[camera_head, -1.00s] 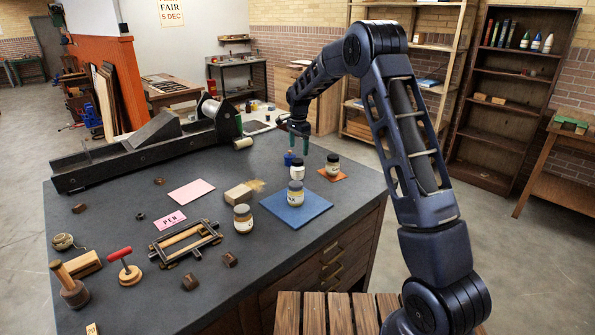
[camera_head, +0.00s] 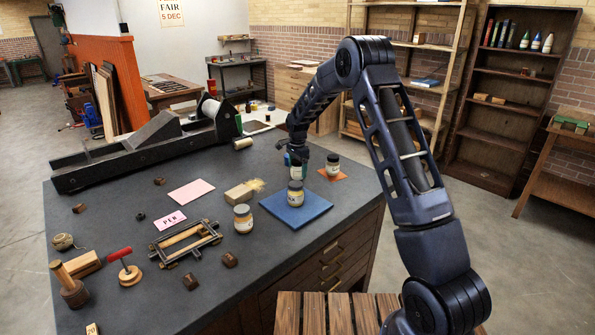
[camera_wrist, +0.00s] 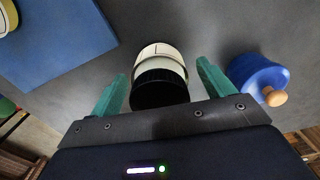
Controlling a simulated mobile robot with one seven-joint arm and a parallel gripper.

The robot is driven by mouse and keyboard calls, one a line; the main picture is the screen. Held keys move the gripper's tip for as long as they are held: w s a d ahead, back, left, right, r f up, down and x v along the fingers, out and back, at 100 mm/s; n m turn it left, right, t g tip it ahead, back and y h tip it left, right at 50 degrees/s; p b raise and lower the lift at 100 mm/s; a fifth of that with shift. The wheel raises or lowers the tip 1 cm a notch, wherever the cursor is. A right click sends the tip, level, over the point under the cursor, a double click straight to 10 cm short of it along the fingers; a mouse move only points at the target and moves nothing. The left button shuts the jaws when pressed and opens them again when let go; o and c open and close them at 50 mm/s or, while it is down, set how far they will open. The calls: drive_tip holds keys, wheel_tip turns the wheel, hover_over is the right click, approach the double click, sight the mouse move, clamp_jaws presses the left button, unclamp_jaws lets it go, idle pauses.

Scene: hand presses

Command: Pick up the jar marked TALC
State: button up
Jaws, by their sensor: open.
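My gripper (camera_head: 297,158) is low over the dark bench, open, at a white jar behind the blue mat. In the wrist view, that white jar (camera_wrist: 160,52) with a black lid stands between the two teal fingers of my gripper (camera_wrist: 161,75), with a gap on each side. In the head view my gripper largely hides this jar. Similar jars stand on the blue mat (camera_head: 295,196), on the bare bench (camera_head: 243,220) and on the orange mat (camera_head: 332,166). No jar's marking is legible, so I cannot tell which reads TALC.
A blue pot with a wooden knob (camera_wrist: 258,75) sits close to the right finger in the wrist view. The blue mat (camera_head: 315,206) lies in front. A wooden block brush (camera_head: 239,193), a pink PEN card (camera_head: 170,220) and a small press frame (camera_head: 185,242) lie leftward.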

drive_tip(key=c, duration=1.2)
